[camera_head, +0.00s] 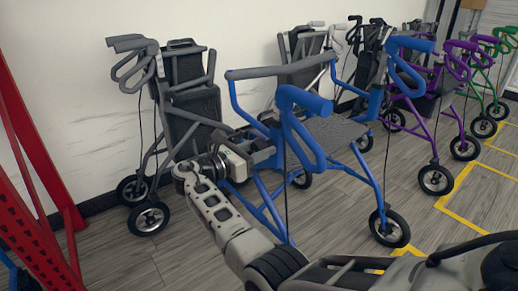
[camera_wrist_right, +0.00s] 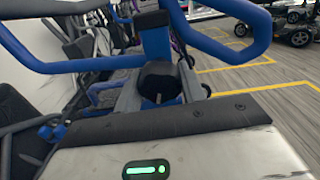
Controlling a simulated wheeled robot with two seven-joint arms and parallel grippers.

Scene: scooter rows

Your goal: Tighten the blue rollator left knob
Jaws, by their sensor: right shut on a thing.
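The blue rollator (camera_head: 303,101) stands in the middle of the head view, with a dark seat and a grey backrest bar. My right gripper (camera_head: 264,150) is at its near left side, beside the blue upright. The knob does not show clearly in the head view, where the gripper covers that spot. In the right wrist view, a dark knob (camera_wrist_right: 160,78) sits at the foot of a blue tube (camera_wrist_right: 156,42). The fingers of my right gripper (camera_wrist_right: 158,92) are shut on it from both sides. My left gripper is not in view.
A grey rollator (camera_head: 190,100) stands close behind at the left, by the white wall. Purple (camera_head: 436,140) and green (camera_head: 497,75) rollators stand to the right. A red rack (camera_head: 35,200) is at the far left. Yellow lines (camera_head: 450,200) mark the floor at right.

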